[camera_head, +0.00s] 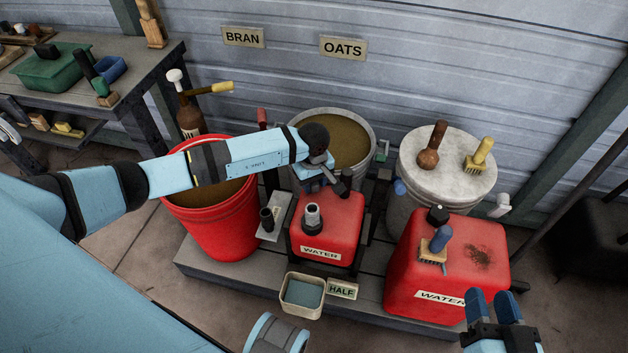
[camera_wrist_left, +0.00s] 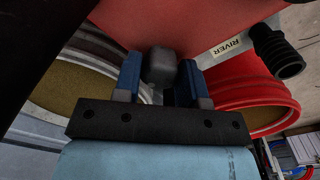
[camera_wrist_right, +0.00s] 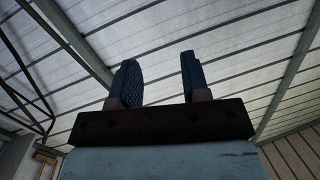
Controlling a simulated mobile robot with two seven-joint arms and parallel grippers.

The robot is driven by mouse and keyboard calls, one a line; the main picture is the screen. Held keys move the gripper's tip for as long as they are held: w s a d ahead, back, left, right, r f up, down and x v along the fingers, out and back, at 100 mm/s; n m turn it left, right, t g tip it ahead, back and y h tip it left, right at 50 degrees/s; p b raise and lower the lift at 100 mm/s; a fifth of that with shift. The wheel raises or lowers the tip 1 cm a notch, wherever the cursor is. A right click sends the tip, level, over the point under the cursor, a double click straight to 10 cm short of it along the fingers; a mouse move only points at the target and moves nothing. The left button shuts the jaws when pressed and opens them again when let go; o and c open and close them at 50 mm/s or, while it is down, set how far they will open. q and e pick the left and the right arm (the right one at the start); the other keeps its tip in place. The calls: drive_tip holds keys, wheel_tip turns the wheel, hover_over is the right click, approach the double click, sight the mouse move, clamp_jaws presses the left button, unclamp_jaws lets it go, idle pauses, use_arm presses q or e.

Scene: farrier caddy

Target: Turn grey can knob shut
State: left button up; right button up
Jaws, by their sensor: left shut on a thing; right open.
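A red can (camera_head: 328,222) labelled WATER stands in the middle of the low platform, with a grey and black spout on top. My left gripper (camera_head: 326,177) reaches over the can's back edge. In the left wrist view, a grey knob (camera_wrist_left: 162,66) sits between the blue fingers of my left gripper (camera_wrist_left: 160,78), which is shut on it. The red can wall (camera_wrist_left: 190,25) lies just beyond. The knob's turn angle is hard to tell, as the gripper covers it in the head view.
A red bucket (camera_head: 222,231) stands left of the can, a grain bin (camera_head: 368,128) behind it. A second red WATER can (camera_head: 408,278) with a brush on top stands right, before a lidded bin (camera_head: 460,190). A small tray (camera_head: 288,305) and HALF sign (camera_head: 342,289) sit in front.

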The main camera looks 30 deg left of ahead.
use_arm(q)
drive_tip(key=m+b, duration=0.2)
drive_tip(key=m, duration=0.1)
drive_tip(key=m+b, duration=0.1)
drive_tip(key=shift+w+f+m, duration=0.1)
drive_tip(key=shift+f+m, duration=0.2)
drive_tip(key=shift+m, duration=0.1)
drive_tip(key=m+b, duration=0.1)
drive_tip(key=m, duration=0.1)
drive_tip(key=shift+r+m+b, duration=0.1)
drive_tip(key=shift+m+b, duration=0.2)
drive_tip(key=shift+r+m, duration=0.15)
drive_tip(key=shift+m, duration=0.35)
drive_tip(key=m+b, duration=0.1)
drive_tip(key=m, duration=0.1)
drive_tip(key=m+b, duration=0.1)
drive_tip(key=m, duration=0.1)
drive_tip(key=m+b, duration=0.1)
drive_tip(key=b, duration=0.1)
drive_tip(key=shift+f+m, duration=0.35)
drive_tip(key=shift+m, duration=0.05)
drive_tip(key=shift+r+m+b, duration=0.1)
drive_tip(key=shift+m+b, duration=0.45)
drive_tip(key=shift+m, duration=0.65)
drive_tip(key=shift+r, duration=0.1)
